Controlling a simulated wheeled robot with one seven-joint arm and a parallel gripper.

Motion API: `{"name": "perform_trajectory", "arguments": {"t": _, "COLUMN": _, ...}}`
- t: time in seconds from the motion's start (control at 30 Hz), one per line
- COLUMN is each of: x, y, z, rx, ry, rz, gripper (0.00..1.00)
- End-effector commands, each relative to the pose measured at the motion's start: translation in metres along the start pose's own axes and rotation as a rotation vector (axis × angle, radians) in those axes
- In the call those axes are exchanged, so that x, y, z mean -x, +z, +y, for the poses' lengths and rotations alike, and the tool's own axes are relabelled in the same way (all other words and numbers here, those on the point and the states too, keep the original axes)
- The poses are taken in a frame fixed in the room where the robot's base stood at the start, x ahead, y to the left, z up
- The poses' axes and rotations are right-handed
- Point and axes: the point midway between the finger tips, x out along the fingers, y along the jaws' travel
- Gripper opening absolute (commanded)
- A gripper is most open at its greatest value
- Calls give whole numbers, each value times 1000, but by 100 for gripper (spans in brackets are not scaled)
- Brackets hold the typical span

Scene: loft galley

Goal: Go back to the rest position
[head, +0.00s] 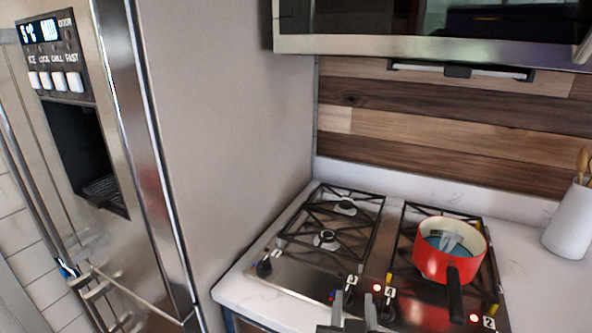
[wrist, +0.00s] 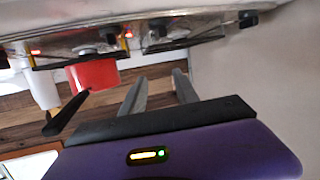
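My gripper (head: 354,312) shows at the bottom of the head view, in front of the cooktop's knobs. In the wrist view my gripper (wrist: 160,82) has two grey fingers, apart, with nothing seen between them. The red pot (head: 445,255) stands on the right side of the cooktop, its black handle pointing toward the front. The red pot also shows in the wrist view (wrist: 92,73), left of the fingers and apart from them; that view is upside down.
The gas cooktop (head: 285,282) has several front knobs and lit red lights. A steel fridge (head: 135,240) stands at the left. A microwave (head: 430,48) hangs above the counter. A white utensil holder (head: 570,222) is at the right. Open air lies above the left burners.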

Motion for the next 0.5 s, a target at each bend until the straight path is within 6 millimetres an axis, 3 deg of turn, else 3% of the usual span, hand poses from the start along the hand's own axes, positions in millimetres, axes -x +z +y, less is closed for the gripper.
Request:
{"name": "perform_trajectory", "arguments": {"t": 0.1, "x": 13, "y": 5, "z": -15, "rx": 65, "ry": -127, "rz": 66, "gripper": 36}}
{"name": "perform_trajectory", "arguments": {"t": 0.23, "x": 34, "y": 20, "z": -18, "rx": 121, "ry": -246, "rz": 130, "gripper": 36}}
{"name": "perform_trajectory", "arguments": {"t": 0.37, "x": 64, "y": 41, "z": -10, "rx": 153, "ry": -339, "rz": 182, "gripper": 36}}
{"name": "perform_trajectory", "arguments": {"t": 0.5, "x": 102, "y": 62, "z": 10, "rx": 159, "ry": -401, "rz": 224, "gripper": 36}}
